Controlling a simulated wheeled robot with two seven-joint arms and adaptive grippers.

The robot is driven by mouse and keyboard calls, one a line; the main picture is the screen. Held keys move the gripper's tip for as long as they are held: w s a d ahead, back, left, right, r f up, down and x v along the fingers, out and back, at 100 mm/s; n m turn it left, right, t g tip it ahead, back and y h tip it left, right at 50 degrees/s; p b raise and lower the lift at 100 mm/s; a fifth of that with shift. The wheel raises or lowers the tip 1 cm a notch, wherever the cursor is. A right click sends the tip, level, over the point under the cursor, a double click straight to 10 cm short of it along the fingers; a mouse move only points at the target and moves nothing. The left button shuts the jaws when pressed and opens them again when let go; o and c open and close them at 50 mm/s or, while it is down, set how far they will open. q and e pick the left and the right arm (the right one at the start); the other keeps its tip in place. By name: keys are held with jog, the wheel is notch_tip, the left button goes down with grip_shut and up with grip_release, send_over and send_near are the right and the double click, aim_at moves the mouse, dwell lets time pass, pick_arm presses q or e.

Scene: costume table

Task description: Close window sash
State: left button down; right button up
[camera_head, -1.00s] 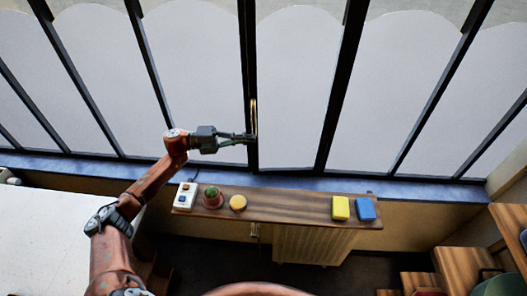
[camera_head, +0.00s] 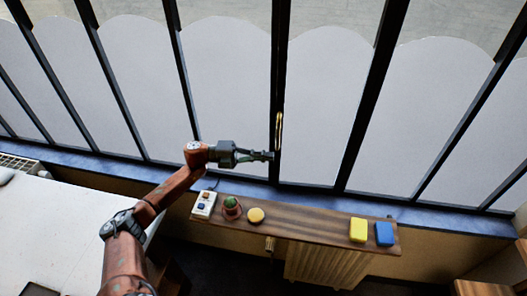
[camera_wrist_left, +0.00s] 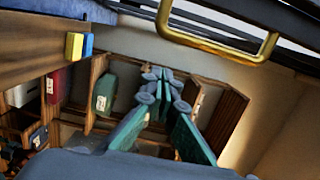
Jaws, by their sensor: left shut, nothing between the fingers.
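The window (camera_head: 325,110) has tall frosted panes between dark bars. A slim brass handle (camera_head: 279,130) stands upright on a dark bar near the picture's middle. I cannot tell how far the sash stands open. My left gripper (camera_head: 268,156) is shut and empty, its tips just left of the bar, near the handle's lower end. In the left wrist view, the shut fingers (camera_wrist_left: 160,78) point away from the camera, and the brass handle (camera_wrist_left: 218,48) shows above and right of them, apart from them. My right gripper is not in view.
Below the sill (camera_head: 440,215) is a wooden shelf (camera_head: 305,226) with a switch box (camera_head: 204,205), a potted cactus (camera_head: 231,208), a round yellow item (camera_head: 256,215), a yellow block (camera_head: 358,230) and a blue block (camera_head: 384,234). A white table (camera_head: 60,220) is at left.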

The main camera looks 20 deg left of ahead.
aim_at(277, 148)
pick_arm(q)
jog(key=w+a+b, duration=0.2)
jog(key=a+b, duration=0.1)
jog(key=a, duration=0.6)
jog(key=d+f+n+t+y+p, duration=0.1)
jog(key=d+f+t+p, duration=0.1)
jog(key=d+f, duration=0.4)
jog(key=d+f+n+t+y+p, duration=0.1)
jog(key=d+f+p, duration=0.15)
jog(key=d, duration=0.55)
jog(key=s+d+n+t+y+p, duration=0.4)
jog(key=d+t, duration=0.1)
jog(key=d, duration=0.3)
jog(key=s+a+r+n+t+y+p, duration=0.35)
jog(key=s+a+r+n+y, duration=0.6)
jog(key=y, duration=0.35)
jog(key=shift+m, duration=0.35)
jog(key=w, duration=0.4)
jog(key=w+p, duration=0.1)
jog(key=w, duration=0.3)
jog(key=w+a+p, duration=0.1)
jog(key=w, duration=0.3)
jog(key=shift+w+a+f, duration=0.1)
jog(key=shift+w+f, duration=0.2)
jog(key=shift+w, duration=0.55)
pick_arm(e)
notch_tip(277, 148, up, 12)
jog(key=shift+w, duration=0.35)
